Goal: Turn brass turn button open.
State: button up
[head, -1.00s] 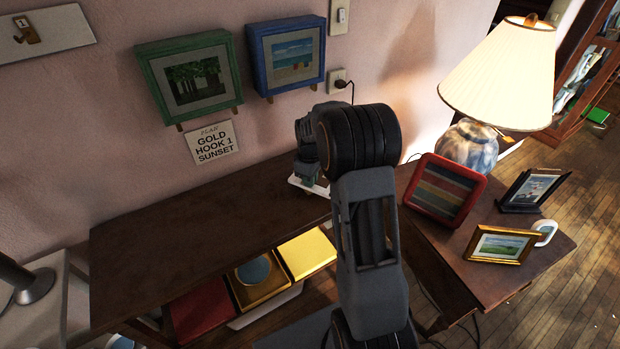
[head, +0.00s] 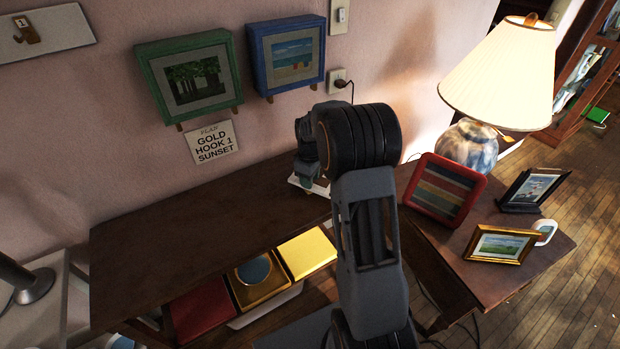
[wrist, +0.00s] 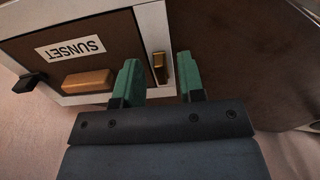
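The brass turn button (wrist: 160,67) is a small upright bar on the white frame of a brown panel in the wrist view. The panel (wrist: 112,43) bears an upside-down SUNSET label (wrist: 77,48) and a brass block (wrist: 88,81). My gripper (wrist: 158,62) is open, its two green fingers on either side of the button, with a gap visible at each side. I cannot tell whether the fingers reach the button's depth. In the head view my arm hides the button and most of the gripper; a white edge (head: 310,187) shows below my wrist.
A dark shelf table (head: 180,225) holds red, gold and yellow frames below. Green (head: 190,80) and blue (head: 287,60) frames hang on the wall. A lamp (head: 500,75), a red frame (head: 445,190) and smaller frames stand on the right table. A black piece (wrist: 30,82) juts from the panel's left.

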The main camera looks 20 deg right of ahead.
notch_tip(320, 180, up, 14)
jog(key=p, duration=0.1)
jog(key=shift+f, duration=0.15)
dwell(0.7)
